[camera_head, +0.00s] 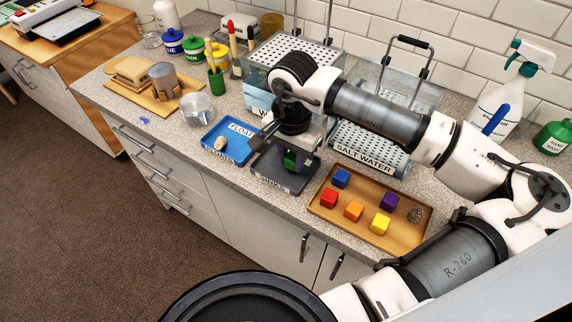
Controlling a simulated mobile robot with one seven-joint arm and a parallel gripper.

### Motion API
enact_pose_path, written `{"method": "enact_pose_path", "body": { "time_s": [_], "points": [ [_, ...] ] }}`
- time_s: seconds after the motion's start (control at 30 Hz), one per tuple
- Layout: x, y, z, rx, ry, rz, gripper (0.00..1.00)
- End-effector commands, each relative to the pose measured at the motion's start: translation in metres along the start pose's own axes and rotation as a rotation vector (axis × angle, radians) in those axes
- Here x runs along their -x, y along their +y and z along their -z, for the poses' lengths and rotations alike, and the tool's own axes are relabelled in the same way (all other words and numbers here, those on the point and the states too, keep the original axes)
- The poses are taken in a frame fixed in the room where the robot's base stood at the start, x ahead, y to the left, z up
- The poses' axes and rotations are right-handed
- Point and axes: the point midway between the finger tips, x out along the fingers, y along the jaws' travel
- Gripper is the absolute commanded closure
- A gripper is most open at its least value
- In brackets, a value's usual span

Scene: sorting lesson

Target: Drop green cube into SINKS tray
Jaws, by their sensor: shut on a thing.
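The green cube (290,160) is between the jaws of my gripper (291,157), seen over the dark grey tray. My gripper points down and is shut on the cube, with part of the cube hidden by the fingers. The dark tray (287,185) lies on the counter below it, between the blue FLOAT tray and the wooden tray. Its label is not readable from here. I cannot tell how high the cube is above the tray floor.
The blue FLOAT tray (240,155) holds a small pale object. The wooden tray (407,238) holds several coloured cubes and a small dark object. The SALT WATER tank (368,150) and another tank stand behind my gripper. The counter front edge is close to the dark tray.

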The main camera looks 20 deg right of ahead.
Motion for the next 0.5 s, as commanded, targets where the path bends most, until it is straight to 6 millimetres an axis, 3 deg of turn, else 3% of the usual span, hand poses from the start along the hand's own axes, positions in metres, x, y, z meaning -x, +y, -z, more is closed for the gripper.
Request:
{"method": "enact_pose_path", "body": {
  "time_s": [0.4,0.43,0.5],
  "points": [
    [-0.0079,-0.0001,0.0002,0.0,0.001,0.001,0.95],
    [-0.0079,-0.0001,0.0002,0.0,0.001,0.001,0.71],
    [-0.0078,-0.0001,0.0002,0.0,0.001,0.001,0.62]
  ]
}}
